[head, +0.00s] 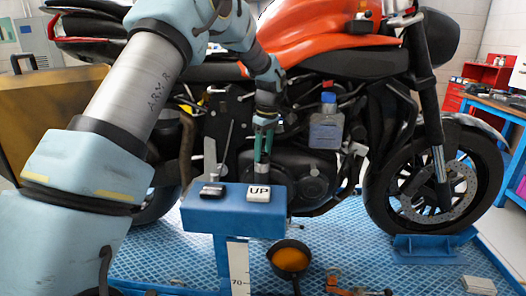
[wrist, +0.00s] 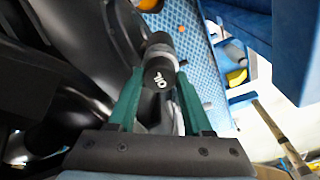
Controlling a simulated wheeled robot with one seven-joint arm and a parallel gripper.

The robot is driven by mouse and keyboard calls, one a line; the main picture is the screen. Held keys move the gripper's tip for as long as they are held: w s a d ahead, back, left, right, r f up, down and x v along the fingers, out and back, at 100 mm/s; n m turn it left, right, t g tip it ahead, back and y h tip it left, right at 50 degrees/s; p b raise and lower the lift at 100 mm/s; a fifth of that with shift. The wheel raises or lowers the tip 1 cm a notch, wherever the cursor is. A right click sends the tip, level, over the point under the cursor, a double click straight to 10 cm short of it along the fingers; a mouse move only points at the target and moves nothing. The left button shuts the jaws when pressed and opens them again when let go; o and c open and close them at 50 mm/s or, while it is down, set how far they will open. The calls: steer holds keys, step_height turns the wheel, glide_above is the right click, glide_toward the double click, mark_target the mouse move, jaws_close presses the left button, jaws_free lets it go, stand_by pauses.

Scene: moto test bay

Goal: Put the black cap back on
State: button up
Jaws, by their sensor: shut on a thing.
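My gripper (head: 263,150) points down in front of the orange motorcycle's (head: 320,40) engine, just behind the blue pedestal. The cap's lettered face is turned toward the wrist camera. A dark cylindrical part lies beyond the cap; I cannot tell whether they touch. In the head view the cap cannot be made out clearly, and the pedestal hides what lies lower. The engine (head: 305,178) is right of my gripper.
A blue pedestal (head: 230,215) with a black button and a white "UP" button stands close in front of my gripper. A black pan of amber liquid (head: 290,258) is on the blue platform (head: 450,275).

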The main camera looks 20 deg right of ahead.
mark_target(263, 154)
steer(key=shift+f, duration=0.1)
steer(key=o, duration=1.6)
steer(key=shift+r, duration=0.2)
steer(key=shift+w+r+p, duration=0.1)
steer(key=shift+r+p, duration=0.6)
steer(key=shift+r, duration=0.3)
steer(key=shift+r+p, duration=1.4)
steer(key=shift+r, duration=0.95)
